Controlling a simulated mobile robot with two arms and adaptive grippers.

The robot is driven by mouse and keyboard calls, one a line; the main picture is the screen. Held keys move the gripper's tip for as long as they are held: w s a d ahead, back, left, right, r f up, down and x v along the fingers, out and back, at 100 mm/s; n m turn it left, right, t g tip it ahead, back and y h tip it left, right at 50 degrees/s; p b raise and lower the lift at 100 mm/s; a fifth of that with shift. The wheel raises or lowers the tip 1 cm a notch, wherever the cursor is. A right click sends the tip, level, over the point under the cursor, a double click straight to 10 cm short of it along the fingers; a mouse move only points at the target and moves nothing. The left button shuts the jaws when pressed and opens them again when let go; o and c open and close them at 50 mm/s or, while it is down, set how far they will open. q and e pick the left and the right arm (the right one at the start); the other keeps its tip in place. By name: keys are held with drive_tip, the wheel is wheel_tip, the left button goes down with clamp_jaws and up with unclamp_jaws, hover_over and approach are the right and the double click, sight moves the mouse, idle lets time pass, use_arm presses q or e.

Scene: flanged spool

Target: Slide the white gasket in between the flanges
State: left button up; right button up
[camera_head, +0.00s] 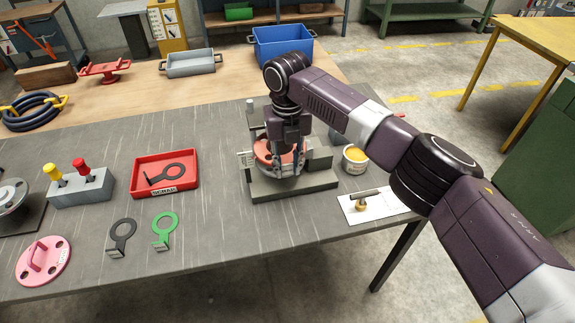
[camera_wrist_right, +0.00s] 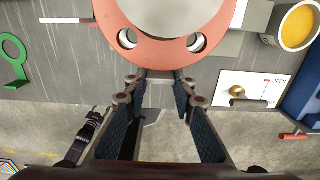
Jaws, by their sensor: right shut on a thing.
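The flanged spool stands on a grey base (camera_head: 265,192) at mid table. Its salmon-red flange (camera_head: 262,150) is partly hidden by my right gripper (camera_head: 288,172). In the wrist view, the flange (camera_wrist_right: 165,52) shows bolt holes and a pale round body above it. My right gripper (camera_wrist_right: 164,88) is at the near edge of the flange, its fingers apart with a narrow pale piece between the tips. This seems to be the tab of the white gasket; its ring is not visible, and I cannot tell how far in it sits.
A black gasket (camera_head: 122,235) and a green gasket (camera_head: 165,230) lie left of the spool. A red tray (camera_head: 190,187) holds another dark gasket. A yellow-filled pot (camera_head: 355,160) and a white card (camera_head: 362,208) with a valve are at right.

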drive_tip(key=shift+f, duration=0.45)
idle(0.4)
drive_tip(key=o, duration=1)
